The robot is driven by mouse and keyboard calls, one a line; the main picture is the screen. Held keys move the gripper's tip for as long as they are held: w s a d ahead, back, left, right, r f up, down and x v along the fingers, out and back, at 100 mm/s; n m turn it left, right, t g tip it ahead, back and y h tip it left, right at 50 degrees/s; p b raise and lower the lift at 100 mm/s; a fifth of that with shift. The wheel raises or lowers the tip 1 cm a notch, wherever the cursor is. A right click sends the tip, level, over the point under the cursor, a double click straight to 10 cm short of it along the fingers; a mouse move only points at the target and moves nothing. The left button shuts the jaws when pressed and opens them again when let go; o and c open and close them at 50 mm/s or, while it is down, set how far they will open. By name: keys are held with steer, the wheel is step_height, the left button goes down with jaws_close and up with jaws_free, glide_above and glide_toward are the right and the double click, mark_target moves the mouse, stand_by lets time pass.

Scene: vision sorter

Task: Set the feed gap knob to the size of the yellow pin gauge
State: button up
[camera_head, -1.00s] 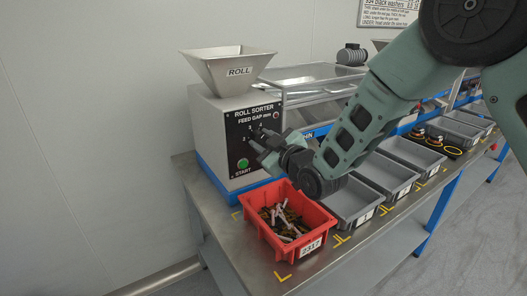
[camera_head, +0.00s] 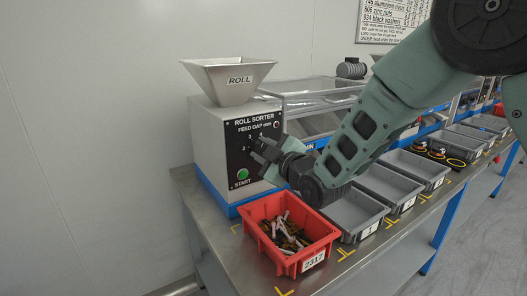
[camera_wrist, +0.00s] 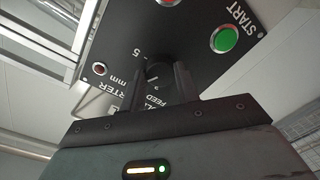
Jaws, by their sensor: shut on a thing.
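The feed gap knob (camera_wrist: 158,73) is a dark round knob on the black panel of the roll sorter (camera_head: 212,140). In the wrist view it sits between the two fingers of my gripper (camera_wrist: 158,85), which is shut on it. In the head view my gripper (camera_head: 262,153) is at the panel and hides the knob and part of its scale. The exact knob setting is not readable. I cannot make out the yellow pin gauge; small items with a yellow ring (camera_head: 456,162) lie on a dark mat at the right, too small to tell.
The green START button (camera_wrist: 224,40) is on the same panel, close to my gripper. A red crate (camera_head: 318,246) of mixed small parts stands below my arm. Grey bins (camera_head: 365,228) line the bench to its right. A hopper marked ROLL (camera_head: 225,75) tops the sorter.

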steer(key=o, duration=1)
steer(key=shift+c, duration=0.2)
steer(key=b+v, duration=0.1)
steer(key=v, duration=1.6)
steer(key=shift+d, duration=0.2)
steer(key=shift+s, duration=0.1)
